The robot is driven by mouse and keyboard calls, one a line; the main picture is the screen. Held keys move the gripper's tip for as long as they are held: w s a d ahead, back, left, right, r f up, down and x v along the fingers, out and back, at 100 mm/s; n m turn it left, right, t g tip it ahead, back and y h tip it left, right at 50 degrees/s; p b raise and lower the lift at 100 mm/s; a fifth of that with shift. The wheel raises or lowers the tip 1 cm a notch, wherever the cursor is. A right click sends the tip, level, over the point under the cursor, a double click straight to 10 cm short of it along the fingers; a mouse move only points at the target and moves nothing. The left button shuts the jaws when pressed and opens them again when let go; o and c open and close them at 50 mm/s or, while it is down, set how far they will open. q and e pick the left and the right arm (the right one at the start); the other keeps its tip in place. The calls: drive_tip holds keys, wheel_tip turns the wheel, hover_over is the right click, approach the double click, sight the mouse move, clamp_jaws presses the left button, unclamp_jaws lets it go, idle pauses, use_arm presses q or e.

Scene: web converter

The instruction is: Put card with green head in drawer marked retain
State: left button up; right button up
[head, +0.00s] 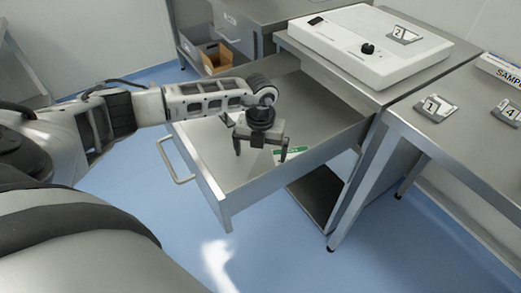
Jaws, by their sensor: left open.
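A card with a green head (289,150) lies inside the pulled-out metal drawer (208,188). Part of the card is hidden behind my left gripper. My left gripper (259,155) is open over the drawer, pointing down, with its fingers apart and nothing seen between them. I cannot tell exactly how high it is above the card. No marking can be read on the drawer front from here. My right gripper is not in view.
A white device (375,60) with a black knob and a tag marked 2 stands on the metal cabinet. A side table (460,150) at right bears tags marked 1 and 4 and a sign. A cardboard box (213,62) sits behind. Blue floor is clear in front.

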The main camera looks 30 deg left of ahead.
use_arm(q)
wheel_tip(320, 180, up, 12)
drive_tip(key=shift+b, duration=0.3)
idle(0.4)
